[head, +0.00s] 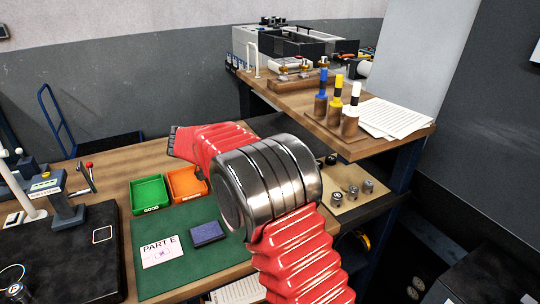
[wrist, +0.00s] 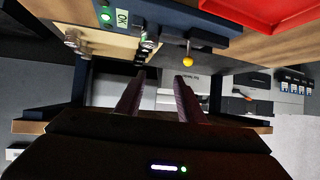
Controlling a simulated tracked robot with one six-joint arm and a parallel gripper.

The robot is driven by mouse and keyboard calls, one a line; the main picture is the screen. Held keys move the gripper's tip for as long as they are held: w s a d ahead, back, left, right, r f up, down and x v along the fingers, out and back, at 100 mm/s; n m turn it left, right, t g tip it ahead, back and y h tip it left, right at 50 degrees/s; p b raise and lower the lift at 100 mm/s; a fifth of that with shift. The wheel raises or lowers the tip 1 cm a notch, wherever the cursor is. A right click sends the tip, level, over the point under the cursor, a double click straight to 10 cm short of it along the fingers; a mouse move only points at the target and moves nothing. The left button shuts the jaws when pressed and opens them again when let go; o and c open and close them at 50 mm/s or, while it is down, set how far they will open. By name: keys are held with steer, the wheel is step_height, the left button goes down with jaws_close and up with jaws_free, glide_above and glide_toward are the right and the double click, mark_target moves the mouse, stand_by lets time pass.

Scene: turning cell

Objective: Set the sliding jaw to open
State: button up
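I cannot make out the sliding jaw for certain in either view. In the wrist view a dark blue housing (wrist: 180,22) has a lit green lamp, a small label and a lever with a yellow ball knob (wrist: 188,61). Whether this belongs to the jaw I cannot tell. My gripper (wrist: 160,80) shows in the wrist view with its two dark fingers well apart and nothing between them. The knob appears just beyond the right fingertip; contact does not show.
A green bin (head: 150,194) and an orange bin (head: 186,184) stand behind a green mat (head: 185,262) with a blue block (head: 207,233). A raised shelf (head: 300,108) at right holds colored-handled tools (head: 337,100) and papers (head: 398,118). A beige mat (head: 345,203) carries small metal parts.

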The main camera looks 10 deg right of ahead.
steer(key=shift+m+t+h, duration=0.6)
steer(key=shift+m, duration=0.1)
steer(key=w+a+f, duration=0.1)
steer(key=w+a, duration=0.1)
steer(key=w+a+f, duration=0.1)
steer(key=w+f, duration=0.1)
steer(key=shift+w+a, duration=0.15)
steer(key=shift+a, duration=0.2)
steer(key=x, duration=1.3)
steer(key=shift+w+d+f, duration=0.15)
steer(key=shift+d, duration=0.2)
steer(key=shift+c, duration=0.5)
jaws_close()
